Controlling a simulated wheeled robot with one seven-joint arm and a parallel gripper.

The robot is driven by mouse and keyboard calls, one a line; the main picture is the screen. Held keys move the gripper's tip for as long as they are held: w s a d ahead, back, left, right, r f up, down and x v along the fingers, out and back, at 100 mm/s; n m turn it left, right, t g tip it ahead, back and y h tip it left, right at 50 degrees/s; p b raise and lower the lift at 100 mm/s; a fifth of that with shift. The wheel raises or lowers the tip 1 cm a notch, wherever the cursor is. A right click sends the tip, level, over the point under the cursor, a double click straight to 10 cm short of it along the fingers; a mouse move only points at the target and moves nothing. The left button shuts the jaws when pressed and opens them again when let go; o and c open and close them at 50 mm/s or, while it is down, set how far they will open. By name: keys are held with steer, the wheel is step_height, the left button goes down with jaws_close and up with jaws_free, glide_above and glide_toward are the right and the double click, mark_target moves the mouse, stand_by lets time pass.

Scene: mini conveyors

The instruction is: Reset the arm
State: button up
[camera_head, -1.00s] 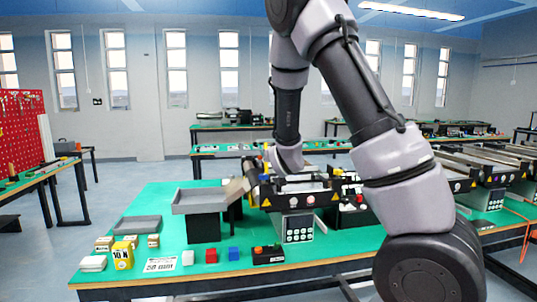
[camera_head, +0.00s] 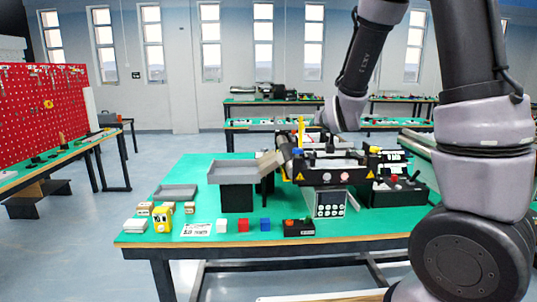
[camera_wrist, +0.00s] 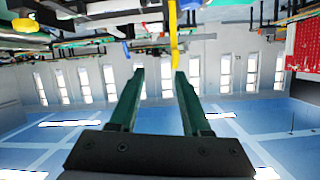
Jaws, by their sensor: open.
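My gripper (camera_wrist: 159,75) shows in the wrist view with two dark green fingers spread apart. I see nothing held between them. A yellow upright piece (camera_wrist: 173,35) appears just beyond the right fingertip, and I cannot tell whether they touch. In the head view my arm comes down from the upper right. Its wrist part is above the mini conveyor (camera_head: 325,172), beside a yellow upright piece (camera_head: 301,131). The fingers themselves cannot be made out in the head view.
A red pegboard (camera_head: 45,110) stands left. Floor between is clear.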

steer(key=s+d+r+m+g+y, duration=0.1)
steer(key=s+r+g, duration=0.2)
steer(key=s, duration=1.2)
steer(key=s+d+r+g+y, duration=0.1)
steer(key=s+r+g, duration=0.3)
steer(key=s, duration=1)
step_height(320, 180, up, 3)
steer(key=shift+s+d+f+m, duration=0.1)
steer(key=shift+s+d+m, duration=0.3)
steer(key=shift+d, duration=0.15)
